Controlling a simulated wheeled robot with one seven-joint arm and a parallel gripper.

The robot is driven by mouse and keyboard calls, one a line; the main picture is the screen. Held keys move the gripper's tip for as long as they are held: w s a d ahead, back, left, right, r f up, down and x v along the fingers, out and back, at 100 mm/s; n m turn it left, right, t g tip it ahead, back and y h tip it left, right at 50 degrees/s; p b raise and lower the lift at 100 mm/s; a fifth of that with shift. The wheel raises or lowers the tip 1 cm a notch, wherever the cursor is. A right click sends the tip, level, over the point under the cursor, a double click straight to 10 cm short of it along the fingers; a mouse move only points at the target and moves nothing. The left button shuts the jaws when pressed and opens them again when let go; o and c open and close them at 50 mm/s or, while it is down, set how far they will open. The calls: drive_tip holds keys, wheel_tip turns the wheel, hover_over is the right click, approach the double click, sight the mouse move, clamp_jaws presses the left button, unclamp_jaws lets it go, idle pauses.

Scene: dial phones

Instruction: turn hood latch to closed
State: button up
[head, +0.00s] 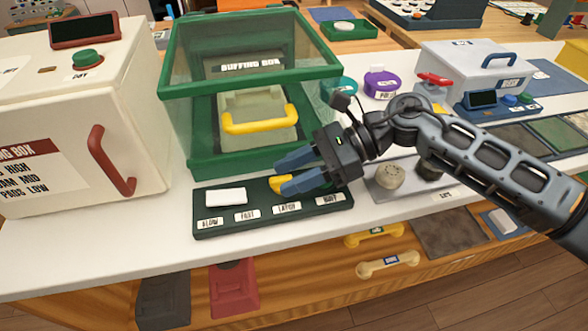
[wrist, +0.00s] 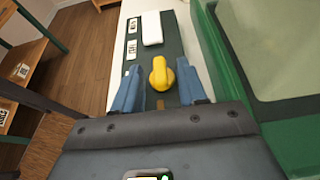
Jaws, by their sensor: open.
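A yellow knob (head: 278,184), which looks like the hood latch, sits on a dark green control panel (head: 232,225) in front of the buffing box (head: 250,165). The label below it reads LATCH. In the head view the fingers partly hide the knob and the panel's right part. The box's clear hood with yellow handle (head: 260,122) looks lowered.
A white rocker (head: 225,197) sits left of the knob on the same panel. A white box with a red handle (head: 112,160) stands at the left. A grey plate with round knobs (head: 390,177) lies right of the panel, under my arm. The white counter's front edge is close.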

drive_tip(key=c, duration=0.7)
drive_tip(key=shift+c, duration=0.2)
